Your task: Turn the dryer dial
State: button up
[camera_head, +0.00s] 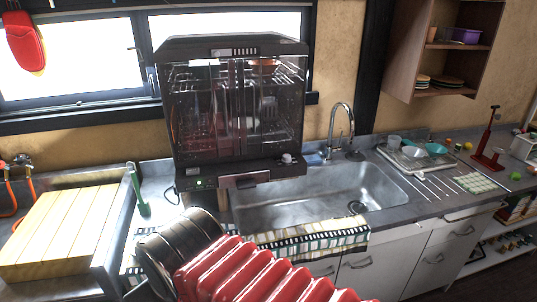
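The dish dryer (235,110) is a tall dark cabinet with clear doors, standing on the counter left of the sink. Dishes and wire racks show inside. Its dial appears to be the small pale knob (287,158) at the right end of the dark lower front panel. My gripper is not in view, and nothing is seen touching the dial.
The steel sink (310,197) and its faucet (341,122) lie right of the dryer. A striped towel (315,237) hangs over the front edge. A green brush (137,190) stands at left. Red ribbed and black rounded shapes fill the bottom foreground. The space before the dial looks clear.

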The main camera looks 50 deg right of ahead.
aim_at(286, 159)
jog(key=u, duration=0.85)
jog(key=k, duration=1.7)
jog(key=z, duration=0.85)
jog(key=i, duration=0.75)
jog(key=z, duration=0.05)
